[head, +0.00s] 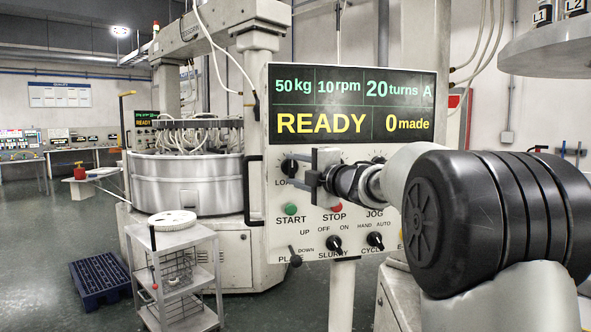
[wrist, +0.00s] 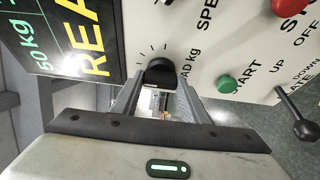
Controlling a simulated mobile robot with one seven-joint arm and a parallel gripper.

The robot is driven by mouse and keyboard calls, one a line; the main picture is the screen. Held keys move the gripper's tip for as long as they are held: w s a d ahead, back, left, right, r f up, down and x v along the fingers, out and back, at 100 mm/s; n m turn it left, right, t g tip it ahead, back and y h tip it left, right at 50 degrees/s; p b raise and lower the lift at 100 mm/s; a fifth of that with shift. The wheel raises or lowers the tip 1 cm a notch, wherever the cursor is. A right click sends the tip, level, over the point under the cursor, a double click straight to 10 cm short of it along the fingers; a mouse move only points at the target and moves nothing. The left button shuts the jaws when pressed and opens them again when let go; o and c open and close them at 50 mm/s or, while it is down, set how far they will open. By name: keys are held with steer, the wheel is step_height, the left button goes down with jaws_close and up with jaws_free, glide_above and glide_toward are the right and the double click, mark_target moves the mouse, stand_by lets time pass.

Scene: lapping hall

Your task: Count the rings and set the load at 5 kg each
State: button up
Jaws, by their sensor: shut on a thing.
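The control panel display (head: 352,105) reads 50 kg, 10 rpm, 20 turns, A, READY and 0 made. Below it at the left is the black LOAD knob (head: 288,166), partly covered by my gripper (head: 297,169). In the wrist view the LOAD kg knob (wrist: 160,70) sits between the fingertips of my gripper (wrist: 158,82), which is shut on it. A white disc-shaped carrier (head: 172,218) lies on the cart's top shelf. No separate rings can be made out, so I cannot count them.
The START button (head: 290,209), STOP button (head: 336,207) and PLATE lever (head: 294,257) are close below my gripper. The wire-basket cart (head: 200,243) stands left of the panel, before the lapping machine's round tub (head: 186,184). A blue pallet (head: 98,278) lies on the floor.

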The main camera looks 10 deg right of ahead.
steer(key=o, duration=1.1)
steer(key=shift+c, duration=0.2)
steer(key=shift+s, duration=0.1)
steer(key=v, duration=1.7)
steer(key=shift+s+b, duration=0.2)
steer(key=shift+b, duration=0.2)
steer(key=shift+a, duration=0.1)
